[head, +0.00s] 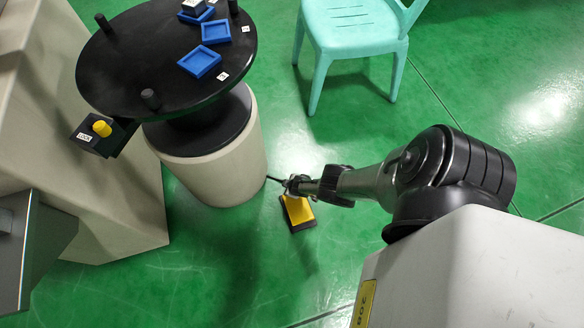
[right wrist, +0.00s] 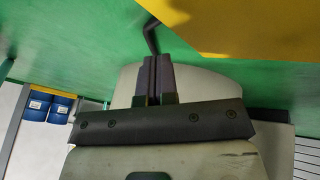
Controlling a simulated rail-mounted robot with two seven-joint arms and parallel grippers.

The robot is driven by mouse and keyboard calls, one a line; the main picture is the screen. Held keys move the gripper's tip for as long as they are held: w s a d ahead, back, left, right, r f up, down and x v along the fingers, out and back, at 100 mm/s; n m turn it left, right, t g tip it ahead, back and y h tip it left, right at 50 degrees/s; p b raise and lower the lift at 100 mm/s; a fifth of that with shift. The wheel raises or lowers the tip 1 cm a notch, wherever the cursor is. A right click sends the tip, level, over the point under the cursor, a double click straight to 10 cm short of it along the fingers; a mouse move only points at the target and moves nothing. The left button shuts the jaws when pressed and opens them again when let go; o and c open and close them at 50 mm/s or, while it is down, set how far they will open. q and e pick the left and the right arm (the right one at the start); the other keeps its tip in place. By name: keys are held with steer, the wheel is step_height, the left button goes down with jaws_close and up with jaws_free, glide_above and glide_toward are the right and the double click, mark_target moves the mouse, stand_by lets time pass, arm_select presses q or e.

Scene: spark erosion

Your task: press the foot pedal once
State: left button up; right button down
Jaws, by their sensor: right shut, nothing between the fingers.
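The foot pedal (head: 299,212), a yellow plate on a dark base, lies on the green floor right of the round pedestal in the head view. Its yellow surface also fills the upper right of the right wrist view (right wrist: 235,25). My right arm reaches in from the right, and my right gripper (head: 290,184) is over the pedal's far end, partly covering it. In the right wrist view the right gripper's fingers (right wrist: 151,80) are together and empty, close beside the yellow plate. I cannot tell whether they touch it. My left gripper is not in view.
A dark cable (right wrist: 152,38) runs from the pedal towards the beige pedestal (head: 222,170). The pedestal bears a round black table (head: 130,65) with blue trays (head: 200,61). A turquoise chair (head: 350,25) stands behind; floor near the pedal is clear.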

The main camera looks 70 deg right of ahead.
steer(key=shift+w+d+r+p, duration=0.15)
steer(key=shift+d+r+p, duration=0.1)
steer(key=shift+r+p, duration=0.5)
steer(key=shift+w+d+r+p, duration=0.2)
steer(key=shift+r+p, duration=0.3)
steer(key=shift+r, duration=0.3)
steer(key=shift+w+d+r+p, duration=0.1)
steer(key=shift+d+r+p, duration=0.15)
steer(key=shift+r+p, duration=0.5)
